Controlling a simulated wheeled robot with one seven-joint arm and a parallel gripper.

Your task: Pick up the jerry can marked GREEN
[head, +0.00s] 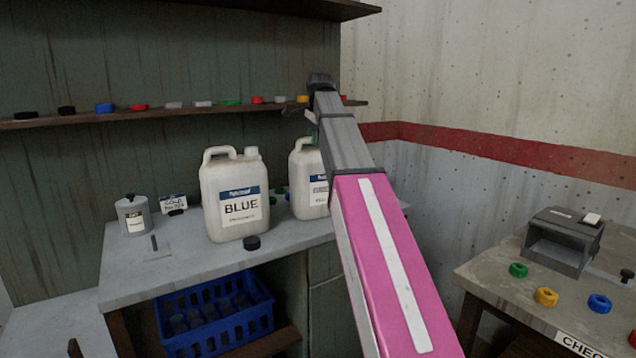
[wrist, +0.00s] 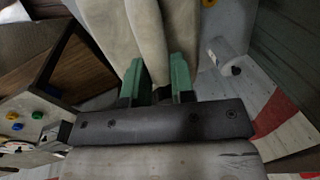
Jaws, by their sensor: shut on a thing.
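A cream jerry can (head: 308,160) stands at the right of the workbench, partly hidden behind my arm. Its label has a blue band, and I cannot read its marking. Another cream jerry can, marked BLUE (head: 237,180), stands upright to its left. In the wrist view, my gripper (wrist: 157,82) has green fingers shut on the handle of a cream jerry can (wrist: 120,30). This appears to be the half-hidden can. The fingers are hidden in the head view. I cannot tell whether the can touches the bench.
The workbench (head: 160,265) also holds a small grey canister (head: 133,215), a little sign (head: 173,203) and a black cap (head: 252,243). A shelf (head: 60,120) with coloured caps runs behind. A blue crate (head: 215,315) sits below. A side table (head: 490,275) stands at right.

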